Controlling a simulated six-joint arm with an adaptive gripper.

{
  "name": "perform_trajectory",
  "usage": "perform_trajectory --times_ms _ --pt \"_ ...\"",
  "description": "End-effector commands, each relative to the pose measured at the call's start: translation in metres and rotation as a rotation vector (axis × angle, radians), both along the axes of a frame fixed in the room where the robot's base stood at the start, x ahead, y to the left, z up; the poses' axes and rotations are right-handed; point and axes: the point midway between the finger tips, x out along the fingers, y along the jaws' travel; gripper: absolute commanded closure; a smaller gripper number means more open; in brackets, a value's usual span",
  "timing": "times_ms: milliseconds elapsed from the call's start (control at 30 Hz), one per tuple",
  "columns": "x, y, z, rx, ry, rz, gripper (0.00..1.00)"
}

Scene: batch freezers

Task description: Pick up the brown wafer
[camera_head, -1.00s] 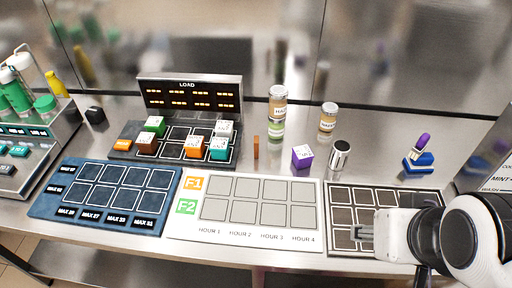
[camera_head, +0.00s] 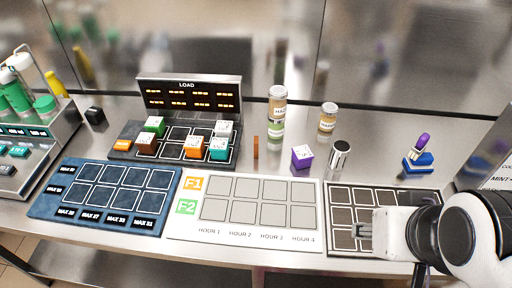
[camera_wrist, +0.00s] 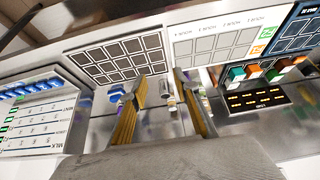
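The brown wafer (camera_head: 256,147) is a thin, upright brown piece on the steel counter, just right of the load tray in the head view. I cannot make it out in the wrist view. My gripper (camera_head: 366,230) is low over the dark gridded mat at the right front, well to the right of the wafer and nearer the counter's front edge. In the wrist view my gripper (camera_wrist: 160,82) has its two fingers apart with nothing held between them.
A purple cube (camera_head: 302,156), a metal cup (camera_head: 339,154) and two labelled jars (camera_head: 278,108) (camera_head: 327,118) stand near the wafer. The load tray (camera_head: 124,155) holds several coloured cubes. A white hour board (camera_head: 240,242) lies in front, with the dark mat (camera_head: 341,244) beside it.

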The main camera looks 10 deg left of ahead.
Motion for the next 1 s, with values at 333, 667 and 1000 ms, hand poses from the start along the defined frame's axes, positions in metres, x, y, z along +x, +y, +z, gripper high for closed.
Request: perform_trajectory --times_ms 333,667,1000 --pt "0.050 0.024 -0.001 0.043 -0.055 0.048 0.69" --pt "0.118 0.061 -0.006 0.101 -0.144 0.093 0.69" --pt "0.181 0.100 -0.019 0.148 -0.231 0.113 0.69"
